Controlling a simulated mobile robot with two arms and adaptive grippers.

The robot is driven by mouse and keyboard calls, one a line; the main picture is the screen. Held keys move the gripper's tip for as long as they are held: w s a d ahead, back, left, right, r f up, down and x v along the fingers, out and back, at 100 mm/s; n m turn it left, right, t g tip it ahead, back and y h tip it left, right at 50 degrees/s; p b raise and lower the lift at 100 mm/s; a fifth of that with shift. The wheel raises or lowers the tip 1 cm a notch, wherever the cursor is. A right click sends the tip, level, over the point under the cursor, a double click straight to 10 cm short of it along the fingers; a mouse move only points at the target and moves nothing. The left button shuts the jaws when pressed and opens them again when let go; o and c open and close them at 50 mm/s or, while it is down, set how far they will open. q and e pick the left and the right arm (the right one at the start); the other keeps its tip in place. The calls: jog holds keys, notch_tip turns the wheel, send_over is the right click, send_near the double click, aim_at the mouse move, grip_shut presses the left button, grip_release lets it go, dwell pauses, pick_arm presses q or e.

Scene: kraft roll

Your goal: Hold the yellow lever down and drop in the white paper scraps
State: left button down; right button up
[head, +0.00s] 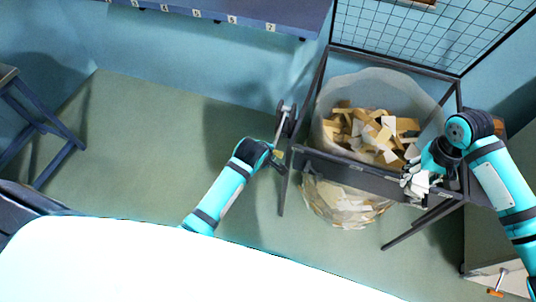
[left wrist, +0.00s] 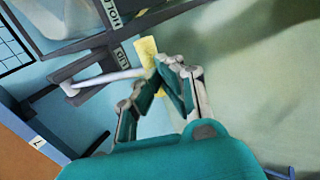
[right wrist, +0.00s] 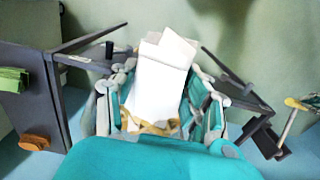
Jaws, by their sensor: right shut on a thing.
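The lever, a metal rod with a yellow grip (left wrist: 147,48), sits at the left side of the dark bin frame (head: 350,172). My left gripper (head: 277,155) is at the yellow grip; in the left wrist view its fingers (left wrist: 168,68) come close together over the grip, and their exact closure is unclear. My right gripper (head: 416,186) is shut on white paper scraps (right wrist: 163,80) at the frame's front right. Tan pieces show at the base of these scraps. White scraps (head: 350,208) also show in the clear bag below the front bar.
A clear upper bag (head: 365,88) holds many tan and some white scraps behind the front bar. A wire grid (head: 440,30) stands behind. A numbered shelf (head: 230,10) is at the top, a dark stand (head: 45,130) at left. The floor (head: 150,130) between is clear.

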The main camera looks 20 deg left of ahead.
jog(key=s, duration=1.5)
